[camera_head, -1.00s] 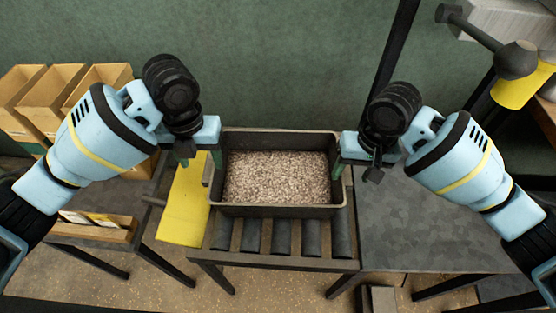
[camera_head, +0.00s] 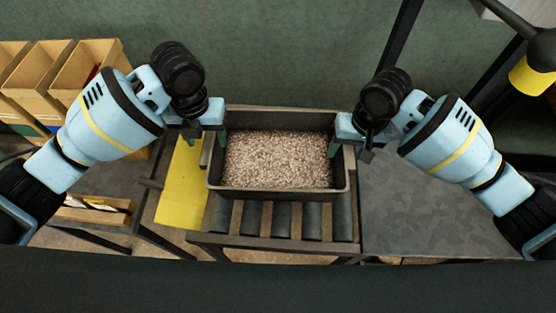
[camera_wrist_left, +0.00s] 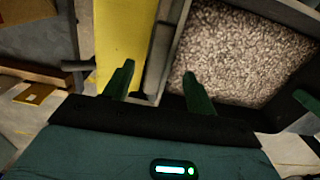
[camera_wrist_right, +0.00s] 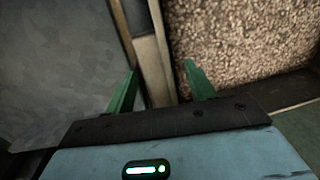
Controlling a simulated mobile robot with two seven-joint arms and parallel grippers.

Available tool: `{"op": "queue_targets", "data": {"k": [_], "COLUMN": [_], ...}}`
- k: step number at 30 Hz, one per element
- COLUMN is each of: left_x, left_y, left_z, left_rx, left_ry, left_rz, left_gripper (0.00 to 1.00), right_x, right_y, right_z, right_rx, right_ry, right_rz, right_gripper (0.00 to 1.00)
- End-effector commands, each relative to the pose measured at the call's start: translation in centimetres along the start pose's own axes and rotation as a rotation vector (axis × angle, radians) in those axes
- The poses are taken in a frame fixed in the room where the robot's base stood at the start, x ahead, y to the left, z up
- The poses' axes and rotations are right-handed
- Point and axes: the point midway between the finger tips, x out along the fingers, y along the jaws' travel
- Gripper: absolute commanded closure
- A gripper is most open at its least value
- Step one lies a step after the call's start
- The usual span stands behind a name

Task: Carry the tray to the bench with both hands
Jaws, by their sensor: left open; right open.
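The dark tray (camera_head: 278,194), filled with pale brown grain (camera_head: 276,158), sits level on a roller stand (camera_head: 283,218). My left gripper (camera_head: 208,140) is at the tray's left wall, open. In the left wrist view its fingers (camera_wrist_left: 158,75) lie either side of that wall, one over the grain side and one over the yellow side. My right gripper (camera_head: 345,146) is open at the right wall. In the right wrist view its fingers (camera_wrist_right: 160,72) lie either side of the wall. I cannot tell whether any finger touches the tray.
A grey flat surface (camera_head: 420,215), perhaps the bench, lies clear to the right of the stand. A yellow panel (camera_head: 180,190) is at the stand's left. Wooden bins (camera_head: 85,75) stand at the back left, and a green wall (camera_head: 280,50) is behind.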

Motion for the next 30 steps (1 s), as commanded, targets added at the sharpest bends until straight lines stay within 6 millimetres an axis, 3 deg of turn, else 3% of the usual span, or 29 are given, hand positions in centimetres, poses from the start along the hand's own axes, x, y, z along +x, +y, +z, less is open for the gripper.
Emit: {"op": "queue_targets", "data": {"k": [9,20,30], "left_x": [3.2,3.5,3.5], "left_y": [0.0,0.0,0.0], "left_z": [0.0,0.0,0.0], "left_rx": [-0.001,0.000,0.000], "left_ry": [0.000,0.000,0.000], "left_rz": [0.001,0.001,0.001], "left_gripper": [0.44,0.44,0.88], "right_x": [3.2,3.5,3.5], "right_y": [-0.1,0.0,0.0], "right_z": [0.0,0.0,0.0], "right_rx": [-0.001,-0.001,-0.001], "right_ry": [0.000,0.000,0.001], "right_rz": [-0.001,0.000,-0.001], "right_gripper": [0.45,0.45,0.90]}}
